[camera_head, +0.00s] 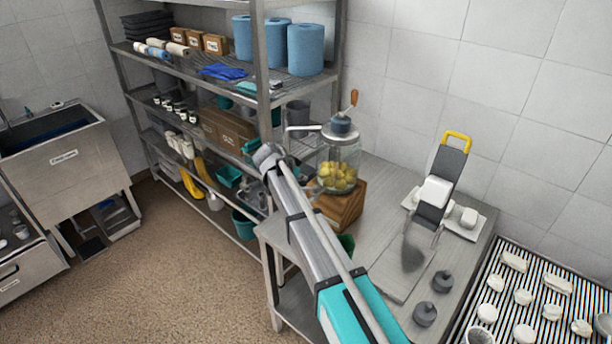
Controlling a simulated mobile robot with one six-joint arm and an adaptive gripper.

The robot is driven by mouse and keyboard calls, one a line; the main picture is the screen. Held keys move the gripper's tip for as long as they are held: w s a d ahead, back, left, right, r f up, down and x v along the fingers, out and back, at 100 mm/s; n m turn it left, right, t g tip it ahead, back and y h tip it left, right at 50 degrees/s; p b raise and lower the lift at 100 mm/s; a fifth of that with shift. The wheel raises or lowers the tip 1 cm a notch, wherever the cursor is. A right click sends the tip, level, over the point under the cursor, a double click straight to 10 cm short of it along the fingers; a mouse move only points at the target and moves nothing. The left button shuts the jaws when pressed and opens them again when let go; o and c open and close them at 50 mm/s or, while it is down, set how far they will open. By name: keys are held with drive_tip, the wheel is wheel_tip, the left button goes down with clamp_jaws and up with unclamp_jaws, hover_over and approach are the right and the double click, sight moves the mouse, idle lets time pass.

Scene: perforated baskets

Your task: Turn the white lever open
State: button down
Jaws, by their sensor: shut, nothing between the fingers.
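A pale, bent bar (303,128) sticks out to the left from the grey lid (340,128) of a glass jar; it is the nearest thing I see to a white lever, but I cannot tell for sure that it is one. The jar (340,165) holds yellow pieces and has a crank with an orange-brown knob (354,97). My gripper (266,155) is at the far end of my arm, to the left of the jar and just below the bar's left end. It is small here and shut, with nothing seen in it. I cannot tell whether it touches the bar.
The jar is by a wooden block (345,208) on a steel table (385,185). A slicer-like stand with a yellow handle (457,139) and two dark knobbed weights (425,313) are to its right. A steel shelf (262,90) rises behind my gripper. Floor (150,270) is clear at left.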

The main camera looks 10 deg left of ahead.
drive_tip(key=shift+s+a+f, duration=0.15)
drive_tip(key=shift+s+a, duration=0.2)
drive_tip(key=shift+s, duration=0.05)
drive_tip(key=shift+a, duration=0.1)
